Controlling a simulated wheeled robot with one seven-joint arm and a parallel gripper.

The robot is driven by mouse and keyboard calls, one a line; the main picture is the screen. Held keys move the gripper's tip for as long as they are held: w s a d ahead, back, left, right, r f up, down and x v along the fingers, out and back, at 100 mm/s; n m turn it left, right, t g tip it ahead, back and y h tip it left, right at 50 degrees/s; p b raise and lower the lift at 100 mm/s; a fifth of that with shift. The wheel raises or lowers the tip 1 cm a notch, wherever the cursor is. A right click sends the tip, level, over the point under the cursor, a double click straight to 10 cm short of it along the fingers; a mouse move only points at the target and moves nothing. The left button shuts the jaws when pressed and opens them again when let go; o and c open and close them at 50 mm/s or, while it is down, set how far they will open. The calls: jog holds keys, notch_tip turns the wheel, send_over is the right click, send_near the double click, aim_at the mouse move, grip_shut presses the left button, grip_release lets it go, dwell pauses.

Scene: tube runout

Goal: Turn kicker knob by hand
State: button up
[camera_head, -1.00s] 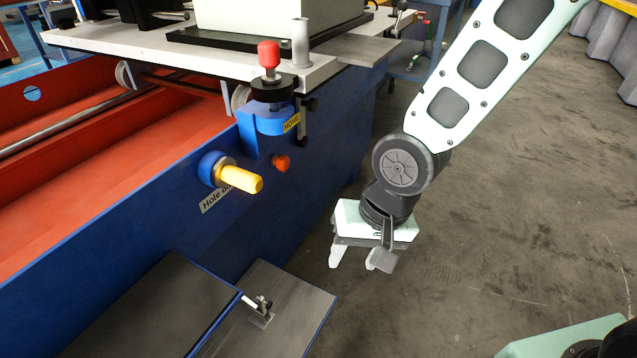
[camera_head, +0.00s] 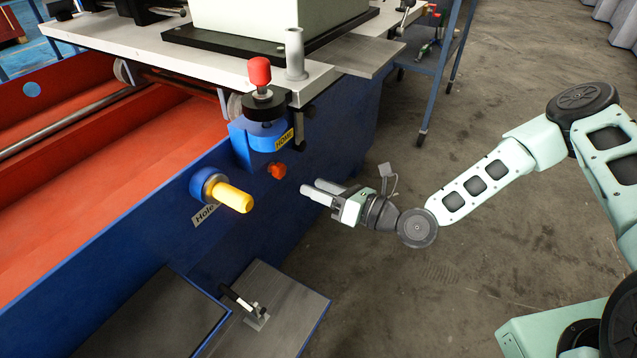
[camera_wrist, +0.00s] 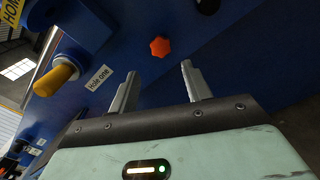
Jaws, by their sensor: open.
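A small orange-red star-shaped knob (camera_head: 277,171) sits on the blue side wall of the machine. My gripper (camera_head: 312,187) is open and empty, pointing left toward the wall, a short gap to the right of this knob. In the wrist view the star knob (camera_wrist: 159,47) lies just beyond the open fingertips (camera_wrist: 159,70), roughly between them and not touched. A yellow handle (camera_head: 233,197) on a blue collar sticks out of the wall to the left of the star knob. No readable label names the kicker knob.
A red-topped lever (camera_head: 260,72) stands above the star knob, by a blue bracket with a yellow "HOME" label (camera_head: 285,139). The white table edge (camera_head: 318,72) overhangs above. The concrete floor to the right is open.

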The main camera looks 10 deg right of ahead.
aim_at(283, 172)
jog(key=x, duration=0.8)
jog(key=shift+w+r, duration=0.1)
jog(key=shift+w, duration=0.05)
jog(key=shift+d+m, duration=0.2)
jog(key=shift+m, duration=0.1)
jog(key=shift+a, duration=0.1)
jog(key=c, duration=0.8)
